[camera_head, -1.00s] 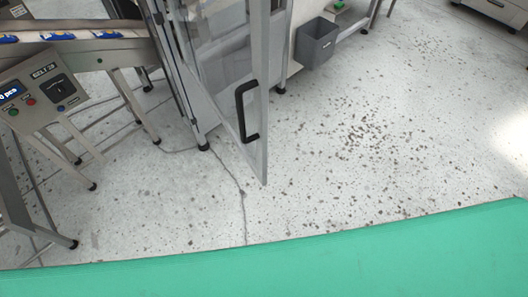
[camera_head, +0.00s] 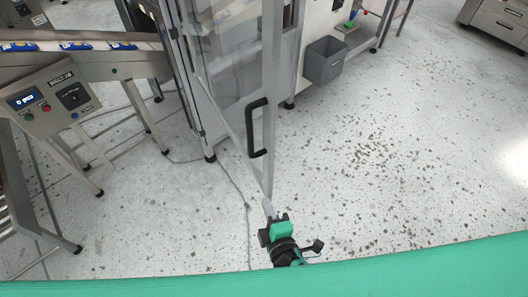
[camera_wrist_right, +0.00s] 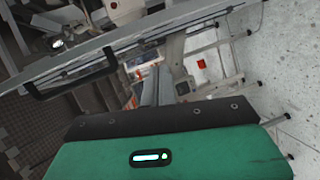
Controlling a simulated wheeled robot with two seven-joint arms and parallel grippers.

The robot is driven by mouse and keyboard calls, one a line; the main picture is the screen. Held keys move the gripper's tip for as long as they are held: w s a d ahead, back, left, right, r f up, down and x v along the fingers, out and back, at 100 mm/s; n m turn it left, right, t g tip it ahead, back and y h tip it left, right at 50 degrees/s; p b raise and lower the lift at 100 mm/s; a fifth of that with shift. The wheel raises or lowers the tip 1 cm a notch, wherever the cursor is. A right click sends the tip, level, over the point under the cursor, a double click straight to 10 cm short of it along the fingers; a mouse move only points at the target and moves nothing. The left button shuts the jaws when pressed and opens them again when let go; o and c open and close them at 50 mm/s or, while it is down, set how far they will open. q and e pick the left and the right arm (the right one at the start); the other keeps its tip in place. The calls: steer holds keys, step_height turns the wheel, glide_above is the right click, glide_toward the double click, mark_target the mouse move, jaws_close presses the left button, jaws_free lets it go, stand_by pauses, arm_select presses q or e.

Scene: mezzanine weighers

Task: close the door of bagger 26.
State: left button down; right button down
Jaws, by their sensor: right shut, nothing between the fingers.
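The bagger's door (camera_head: 271,90) is a clear panel in a grey metal frame. It stands open, swung out from the machine body (camera_head: 183,70) towards me. Its black bar handle (camera_head: 257,128) is on the free edge and also shows in the right wrist view (camera_wrist_right: 42,82). My right gripper (camera_head: 268,208) is shut and empty, its tips by the lower end of the door frame in the head view. I cannot tell whether they touch it. In the right wrist view the shut fingers (camera_wrist_right: 158,88) point towards the door. My left gripper is not in view.
A conveyor (camera_head: 80,50) with blue packs and a control box (camera_head: 50,98) stands on the left. A grey bin (camera_head: 325,62) hangs behind the door on the right. The speckled floor (camera_head: 390,170) on the right is clear.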

step_height(320, 180, up, 10)
steer(key=d+n+t, duration=0.1)
steer(key=t, duration=0.1)
steer(key=p, duration=0.6)
glide_above(265, 155)
steer(key=s, duration=0.4)
steer(key=shift+a+r+h, duration=0.15)
steer(key=shift+a+h, duration=0.15)
